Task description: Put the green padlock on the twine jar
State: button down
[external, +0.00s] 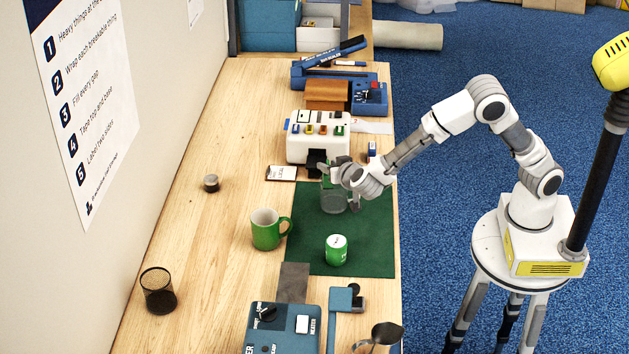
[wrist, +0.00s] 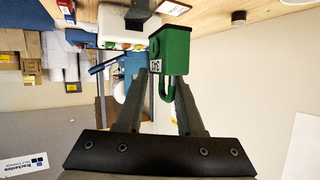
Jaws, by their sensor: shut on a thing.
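The green padlock (wrist: 174,48) is in my gripper (wrist: 162,80) in the wrist view. The fingers are at its shackle, and its body extends beyond the fingertips. In the external view my gripper (external: 333,172) is at the back of the green mat, and the padlock is mostly hidden there. A clear glass jar (external: 334,202), which seems to be the twine jar, stands on the mat just below my gripper. Its top is partly covered by the gripper, and its contents are hard to make out. I cannot tell whether the padlock touches it.
A green can (external: 337,250) stands on the green mat (external: 372,238). A green mug (external: 266,230) is at the mat's left edge. A white machine with coloured buttons (external: 318,140) stands close behind my gripper. The left tabletop is mostly clear.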

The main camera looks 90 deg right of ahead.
jog(key=s+a+r+m+g+p, duration=0.1)
jog(key=s+a+r, duration=0.2)
jog(key=s, duration=0.4)
send_over(338, 239)
jog(key=shift+h, duration=0.4)
jog(key=shift+f+p, duration=0.35)
jog(key=shift+f, duration=5.15)
jog(key=shift+f, duration=0.15)
jog(key=c, duration=0.5)
grip_release()
